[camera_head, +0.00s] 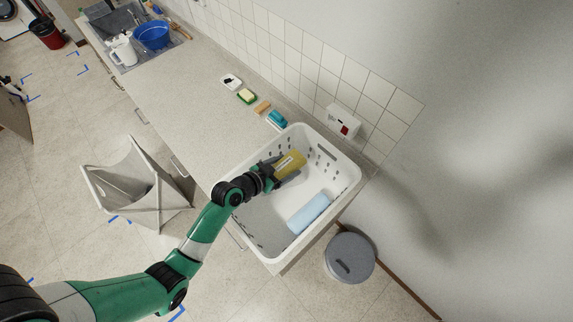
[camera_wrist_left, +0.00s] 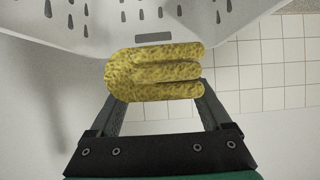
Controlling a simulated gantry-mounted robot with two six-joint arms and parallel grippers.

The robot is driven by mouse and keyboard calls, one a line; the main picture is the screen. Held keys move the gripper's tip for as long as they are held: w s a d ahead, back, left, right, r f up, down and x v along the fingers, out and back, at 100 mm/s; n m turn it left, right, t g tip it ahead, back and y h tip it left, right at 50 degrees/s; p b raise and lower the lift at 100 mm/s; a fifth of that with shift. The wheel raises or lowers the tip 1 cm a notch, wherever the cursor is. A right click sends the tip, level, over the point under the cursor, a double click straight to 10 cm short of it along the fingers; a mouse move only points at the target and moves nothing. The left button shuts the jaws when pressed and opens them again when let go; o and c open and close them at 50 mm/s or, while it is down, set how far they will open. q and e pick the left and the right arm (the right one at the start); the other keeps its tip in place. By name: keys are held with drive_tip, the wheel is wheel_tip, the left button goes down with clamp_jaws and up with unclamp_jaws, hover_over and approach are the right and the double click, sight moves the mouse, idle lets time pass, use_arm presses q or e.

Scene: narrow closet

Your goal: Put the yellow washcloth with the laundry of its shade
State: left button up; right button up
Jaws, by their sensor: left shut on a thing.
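The yellow washcloth (camera_head: 290,163) is a folded bundle over the opening of the white laundry basket (camera_head: 343,190) in the head view. My left gripper (camera_head: 286,170) is shut on it. In the left wrist view the washcloth (camera_wrist_left: 155,72) sits between the two fingers, its thick folds showing. I cannot tell how far it is above the basket floor. A light blue rolled cloth (camera_head: 309,213) lies inside the basket, apart from the washcloth. A beige fabric hamper (camera_head: 115,190) stands on the floor at left; its contents are mostly hidden. My right gripper is not in view.
Several small items, including a green-and-yellow sponge (camera_head: 246,96) and a teal item (camera_head: 277,119), line the counter (camera_head: 185,95) behind the basket. A grey lidded bin (camera_head: 350,258) is on the floor.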

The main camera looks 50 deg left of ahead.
use_arm(q)
drive_tip(key=shift+s+f, duration=0.2)
drive_tip(key=shift+s, duration=0.05)
wheel_tip(320, 180, down, 6)
drive_tip(key=b, duration=0.5)
drive_tip(key=shift+r, duration=0.1)
drive_tip(key=o, duration=1.2)
drive_tip(key=v, duration=1.1)
drive_tip(key=shift+s+r, duration=0.2)
drive_tip(key=shift+s, duration=0.05)
